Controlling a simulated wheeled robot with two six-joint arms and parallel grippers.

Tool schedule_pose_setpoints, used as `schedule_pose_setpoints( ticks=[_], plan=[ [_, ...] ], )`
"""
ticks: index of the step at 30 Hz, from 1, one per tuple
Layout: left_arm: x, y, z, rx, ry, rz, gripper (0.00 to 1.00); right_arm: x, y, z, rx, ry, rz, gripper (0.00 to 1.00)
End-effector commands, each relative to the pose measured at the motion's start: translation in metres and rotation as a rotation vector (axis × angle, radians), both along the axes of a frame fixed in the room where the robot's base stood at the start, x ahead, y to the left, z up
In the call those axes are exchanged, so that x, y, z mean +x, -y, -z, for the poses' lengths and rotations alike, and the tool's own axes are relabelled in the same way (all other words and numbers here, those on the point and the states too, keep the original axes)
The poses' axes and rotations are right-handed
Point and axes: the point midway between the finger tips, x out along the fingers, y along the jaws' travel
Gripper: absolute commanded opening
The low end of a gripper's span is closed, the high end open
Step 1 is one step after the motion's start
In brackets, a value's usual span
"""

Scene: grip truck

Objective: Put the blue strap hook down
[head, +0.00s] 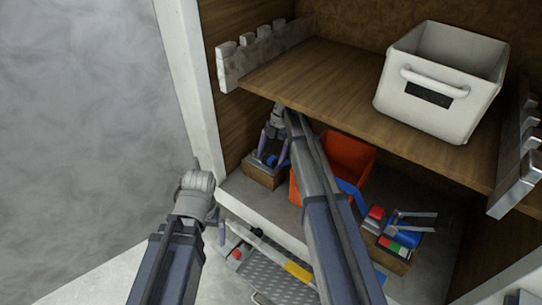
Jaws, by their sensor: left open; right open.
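My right gripper (271,156) reaches under the wooden shelf at the back left, with its fingers pointing down and open. A small blue piece (269,159), which looks like the blue strap hook, lies between and below its fingertips at a small wooden box (263,176). Whether it touches the fingers I cannot tell. My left gripper (219,234) is open and empty, low at the front left beside the truck's edge, partly hidden by its own wrist.
An orange bin (346,153) stands right of the small box, partly behind my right arm. Another wooden box (391,256) holds blue, red and green items. A white bin (436,104) sits on the shelf (330,75) above. A grey step with a yellow-marked bar (299,271) lies in front.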

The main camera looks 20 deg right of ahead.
Motion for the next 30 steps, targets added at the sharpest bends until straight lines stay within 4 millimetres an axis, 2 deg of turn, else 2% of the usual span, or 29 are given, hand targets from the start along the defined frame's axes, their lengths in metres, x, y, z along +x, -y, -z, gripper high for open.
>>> schedule_pose_setpoints(
  ticks=[7,14,17,24,30],
  plan=[
    [0.0,0.0,-0.005,0.0,0.0,0.0,1.0,0.0,0.0,-0.005,0.0,0.0,0.0,0.97],
    [0.0,0.0,-0.037,0.0,0.0,0.001,1.0,0.008,0.009,-0.037,0.0,0.0,0.0,0.97],
    [0.0,0.0,-0.03,0.0,0.0,0.001,1.0,0.025,0.028,-0.03,0.0,0.0,0.004,0.97],
    [0.0,0.0,-0.03,0.0,0.0,0.001,1.0,0.058,0.07,-0.03,0.0,0.0,0.002,0.97],
    [0.0,0.0,-0.03,0.0,0.0,0.001,1.0,0.075,0.093,-0.03,0.0,0.0,0.001,0.97]
  ],
)
